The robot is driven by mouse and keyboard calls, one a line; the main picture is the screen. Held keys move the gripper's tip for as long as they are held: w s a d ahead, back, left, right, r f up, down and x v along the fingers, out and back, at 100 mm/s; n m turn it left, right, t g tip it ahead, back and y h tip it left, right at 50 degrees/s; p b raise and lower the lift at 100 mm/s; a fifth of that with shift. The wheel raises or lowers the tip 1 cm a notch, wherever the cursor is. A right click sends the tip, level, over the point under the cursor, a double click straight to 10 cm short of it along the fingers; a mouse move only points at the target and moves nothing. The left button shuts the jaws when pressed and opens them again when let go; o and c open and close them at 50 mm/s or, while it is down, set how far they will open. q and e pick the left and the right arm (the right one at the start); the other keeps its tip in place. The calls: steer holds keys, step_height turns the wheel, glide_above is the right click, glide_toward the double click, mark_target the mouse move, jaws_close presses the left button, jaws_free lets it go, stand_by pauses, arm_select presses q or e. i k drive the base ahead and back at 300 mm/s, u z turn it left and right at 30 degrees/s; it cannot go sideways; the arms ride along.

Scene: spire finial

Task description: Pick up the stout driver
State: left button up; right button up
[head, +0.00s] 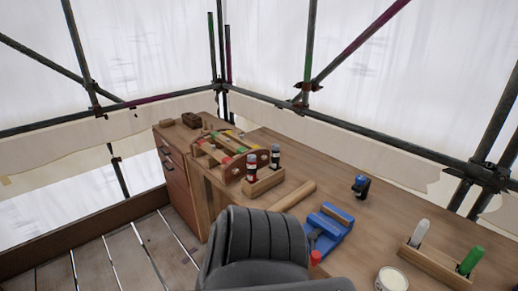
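I cannot tell for sure which tool is the stout driver. A wooden block at the right front of the bench holds two upright handles, a white one (422,230) and a thicker green one (471,260). Another wooden block (264,186) near the middle holds two upright dark tools with pale tops (251,166). A wooden tote (228,165) behind it holds things with red and green parts, too small to make out. Neither of my grippers is in view.
The wooden bench (330,185) also carries a blue tool (330,228), a wooden cylinder (292,195), a small blue and black item (360,186) and a pale round tin (392,279). A dark ribbed shape (255,240) covers the front edge. Scaffold poles stand behind.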

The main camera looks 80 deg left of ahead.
mark_target(274, 154)
steer(key=u, duration=0.9)
steer(key=i, duration=0.85)
steer(key=u, duration=0.85)
